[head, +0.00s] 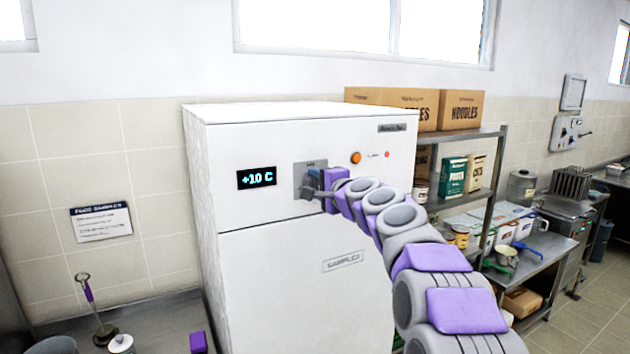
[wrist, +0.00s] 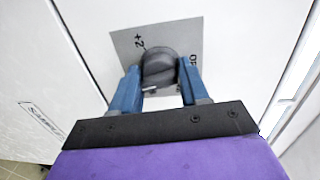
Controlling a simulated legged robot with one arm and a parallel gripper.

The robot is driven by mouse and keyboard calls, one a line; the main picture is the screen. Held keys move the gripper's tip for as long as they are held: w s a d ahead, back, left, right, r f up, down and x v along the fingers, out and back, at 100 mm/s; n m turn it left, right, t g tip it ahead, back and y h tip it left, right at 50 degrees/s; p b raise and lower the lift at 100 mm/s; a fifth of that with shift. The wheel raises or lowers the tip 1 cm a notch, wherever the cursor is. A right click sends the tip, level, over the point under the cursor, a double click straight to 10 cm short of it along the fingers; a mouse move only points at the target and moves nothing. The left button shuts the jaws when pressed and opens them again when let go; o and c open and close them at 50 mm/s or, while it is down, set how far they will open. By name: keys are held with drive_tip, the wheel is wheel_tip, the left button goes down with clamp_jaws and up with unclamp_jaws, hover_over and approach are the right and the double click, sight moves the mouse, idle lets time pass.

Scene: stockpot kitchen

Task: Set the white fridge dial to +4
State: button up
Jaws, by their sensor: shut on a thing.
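The dial (wrist: 159,66) is a dark grey round knob on a grey plate (wrist: 125,45) on the fridge's upper panel. In the head view my gripper (head: 314,184) covers most of the dial.
An orange light (head: 356,157) and a small red light (head: 387,154) sit right of the dial. A metal shelf (head: 470,133) with boxes (head: 462,110) stands right of the fridge. A steel counter (head: 160,318) lies at the lower left.

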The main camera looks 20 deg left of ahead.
drive_tip(key=shift+w+f+m+p, duration=0.1)
drive_tip(key=shift+m+p, duration=0.3)
drive_tip(key=shift+m, duration=0.7)
drive_tip(key=shift+d+f, duration=0.1)
drive_tip(key=o, duration=0.7)
drive_tip(key=shift+c, duration=0.2)
drive_tip(key=o, duration=0.4)
drive_tip(key=shift+w+d, duration=0.15)
drive_tip(key=shift+d, duration=0.1)
drive_tip(key=shift+c, duration=0.2)
drive_tip(key=shift+s+a, duration=0.1)
drive_tip(key=shift+s, duration=0.1)
